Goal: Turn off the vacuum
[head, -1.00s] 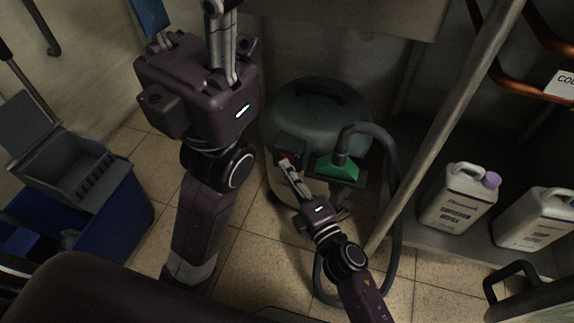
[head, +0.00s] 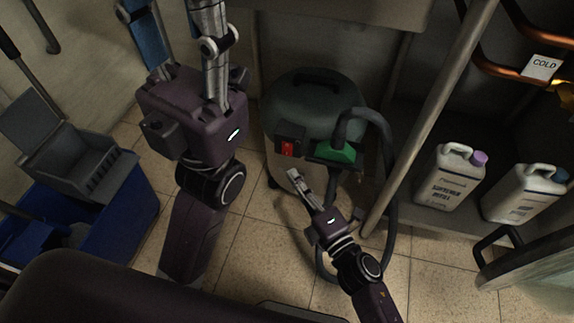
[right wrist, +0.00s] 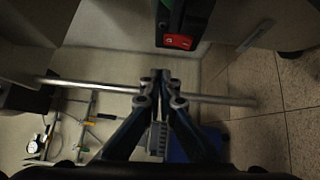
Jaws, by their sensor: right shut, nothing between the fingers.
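The vacuum (head: 315,103) is a grey-green drum on the floor, with a dark hose and a green patch on its front. Its red rocker switch (head: 287,148) sits in a dark housing at the front left. The switch also shows at the top of the right wrist view (right wrist: 178,41), with pale marks; I cannot tell which side is pressed. My right gripper (head: 294,175) is shut and empty, just below the switch and apart from it. My left gripper (head: 180,28) is high at the left, its fingers spread apart and their tips cut off by the frame.
A blue mop bucket (head: 118,215) with a grey wringer (head: 85,170) stands at the left. White jugs (head: 450,178) stand on the right behind a slanted pole (head: 432,125). Copper pipes with a COLD sign (head: 542,67) run above. Tiled floor is open before the vacuum.

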